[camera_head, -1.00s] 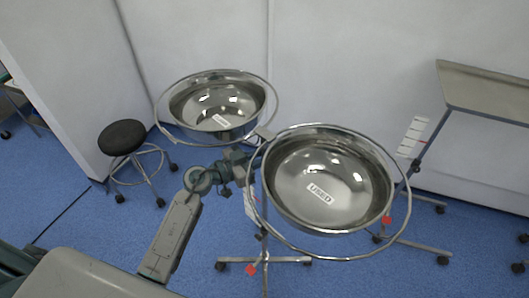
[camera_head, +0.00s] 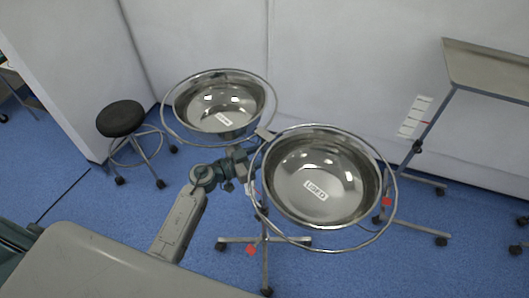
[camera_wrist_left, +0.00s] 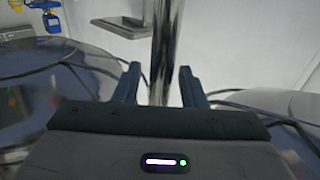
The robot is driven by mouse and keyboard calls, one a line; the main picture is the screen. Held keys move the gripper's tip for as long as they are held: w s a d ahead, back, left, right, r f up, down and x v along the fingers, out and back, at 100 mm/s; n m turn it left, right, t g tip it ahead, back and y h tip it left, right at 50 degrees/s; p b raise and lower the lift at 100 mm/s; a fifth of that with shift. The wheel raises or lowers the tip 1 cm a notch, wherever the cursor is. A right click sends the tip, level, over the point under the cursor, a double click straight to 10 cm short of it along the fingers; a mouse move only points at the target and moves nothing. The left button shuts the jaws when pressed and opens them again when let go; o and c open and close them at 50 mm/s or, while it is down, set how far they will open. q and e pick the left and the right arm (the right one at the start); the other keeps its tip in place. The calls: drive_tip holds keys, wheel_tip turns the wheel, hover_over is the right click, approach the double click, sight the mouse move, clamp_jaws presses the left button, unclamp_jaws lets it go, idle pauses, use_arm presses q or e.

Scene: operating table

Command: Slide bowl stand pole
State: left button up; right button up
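The bowl stand holds two shiny steel bowls in ring frames. The nearer bowl (camera_head: 322,170), labelled USED, is right of centre; the other bowl (camera_head: 219,100) is behind it to the left. My left gripper (camera_head: 241,162) is at the stand just below the rings, between the bowls. In the left wrist view the upright metal pole (camera_wrist_left: 164,50) stands between the two fingers of this gripper (camera_wrist_left: 158,70). The fingers are apart, with visible gaps beside the pole; contact cannot be told. My right gripper is not in view.
The stand's wheeled base (camera_head: 262,240) is on the blue floor. A dark round stool (camera_head: 120,118) stands at left. A wheeled metal table (camera_head: 485,68) is at right. White walls close off the back. Floor between the stand and stool is clear.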

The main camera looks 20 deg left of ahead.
use_arm(q)
drive_tip(key=b+v, duration=0.1)
drive_tip(key=v, duration=0.9)
drive_tip(key=shift+s+a+b, duration=0.25)
drive_tip(key=shift+b, duration=0.15)
